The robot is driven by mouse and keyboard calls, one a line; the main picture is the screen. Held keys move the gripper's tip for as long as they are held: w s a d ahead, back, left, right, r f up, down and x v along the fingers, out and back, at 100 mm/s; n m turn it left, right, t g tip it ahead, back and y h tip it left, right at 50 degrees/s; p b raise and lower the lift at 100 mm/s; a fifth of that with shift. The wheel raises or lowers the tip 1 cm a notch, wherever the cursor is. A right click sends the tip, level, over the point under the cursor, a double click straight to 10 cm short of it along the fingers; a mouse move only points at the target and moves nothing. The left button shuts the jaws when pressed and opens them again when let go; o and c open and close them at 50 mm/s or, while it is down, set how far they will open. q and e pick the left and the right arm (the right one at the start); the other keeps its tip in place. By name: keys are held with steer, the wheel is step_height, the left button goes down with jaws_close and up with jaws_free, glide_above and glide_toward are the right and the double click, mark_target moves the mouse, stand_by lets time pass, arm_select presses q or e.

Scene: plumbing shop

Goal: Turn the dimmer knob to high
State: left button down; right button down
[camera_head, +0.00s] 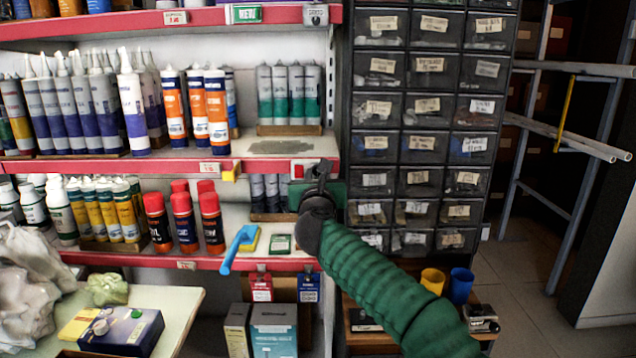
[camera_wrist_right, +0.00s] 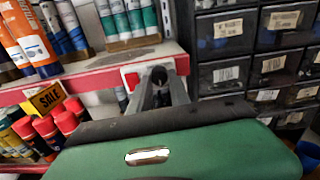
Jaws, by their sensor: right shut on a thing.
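The dimmer is a small white plate with a red square (camera_wrist_right: 132,79) on the front edge of the middle shelf. In the right wrist view its dark round knob (camera_wrist_right: 159,75) shows at the fingertips. My right gripper (camera_wrist_right: 162,88) is shut on the knob, with one finger on each side of it. In the head view the right gripper (camera_head: 318,170) reaches the right end of the shelf edge and hides the knob, and the white plate (camera_head: 303,168) shows beside it. Any mark on the knob's setting is too small to read. My left gripper is not in view.
The red-edged middle shelf (camera_head: 120,166) holds tubes and bottles. A yellow sale tag (camera_wrist_right: 45,99) hangs left of the dimmer. A dark drawer cabinet (camera_head: 425,120) stands close on the right.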

steer(key=shift+r+m, duration=0.1)
steer(key=shift+m, duration=0.3)
steer(key=c, duration=1.5)
jaws_free()
steer(key=shift+w, duration=0.2)
steer(key=shift+s+b, duration=0.5)
steer(key=shift+b, duration=0.05)
steer(key=s+b, duration=0.2)
steer(key=s, duration=1.3)
steer(key=shift+s+f+b, duration=0.2)
steer(key=shift+s+b, duration=0.1)
steer(key=shift+s, duration=0.1)
steer(key=shift+a, duration=0.1)
